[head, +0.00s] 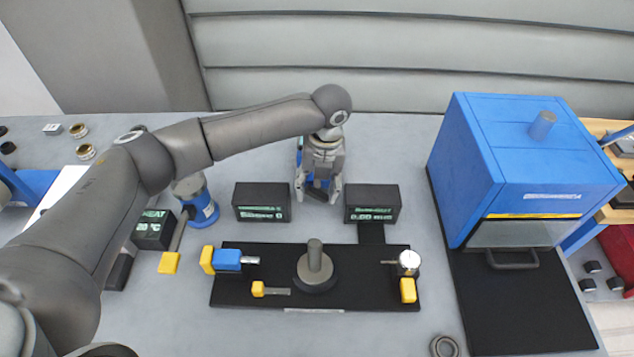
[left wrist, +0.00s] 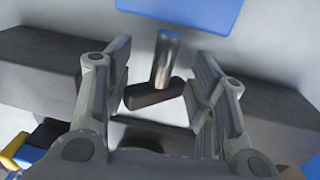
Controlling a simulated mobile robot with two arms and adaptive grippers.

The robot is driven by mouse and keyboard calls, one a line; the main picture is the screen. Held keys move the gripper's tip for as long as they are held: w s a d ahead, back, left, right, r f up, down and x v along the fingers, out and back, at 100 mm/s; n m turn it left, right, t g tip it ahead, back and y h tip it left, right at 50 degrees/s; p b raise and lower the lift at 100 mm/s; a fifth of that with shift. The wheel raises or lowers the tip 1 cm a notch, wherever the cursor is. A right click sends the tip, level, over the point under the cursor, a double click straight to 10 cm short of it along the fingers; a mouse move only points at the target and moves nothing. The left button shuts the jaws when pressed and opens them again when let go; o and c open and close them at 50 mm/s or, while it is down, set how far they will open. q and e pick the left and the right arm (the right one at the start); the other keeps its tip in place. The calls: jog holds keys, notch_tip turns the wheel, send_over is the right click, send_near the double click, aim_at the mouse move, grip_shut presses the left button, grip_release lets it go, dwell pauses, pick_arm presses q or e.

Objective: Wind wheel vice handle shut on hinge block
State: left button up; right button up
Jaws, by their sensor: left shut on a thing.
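My left gripper (head: 318,194) points down between two black display boxes at the back middle of the bench. In the left wrist view, its two fingers (left wrist: 163,92) stand either side of a dark bar, the vice handle (left wrist: 152,94). The handle sits on the end of a short metal screw (left wrist: 167,58), which runs to a blue vice body (left wrist: 190,12). The gripper is shut on the handle. In the head view the gripper hides most of the vice, with only bits of blue showing. I cannot make out the hinge block. My right gripper is out of view.
The black display boxes (head: 262,201) and (head: 373,203) stand close on either side. In front lies a black fixture plate (head: 232,296) with a grey post (head: 314,257), a blue clamp (head: 228,260) and a dial gauge (head: 409,262). A blue cabinet (head: 520,150) stands at right.

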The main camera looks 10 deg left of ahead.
pick_arm(q)
jog(key=shift+y+p, duration=0.65)
jog(key=shift+y, duration=0.35)
jog(key=o, duration=0.7)
jog(key=v, duration=1.2)
jog(key=shift+w+a, duration=0.15)
jog(key=shift+w, duration=0.1)
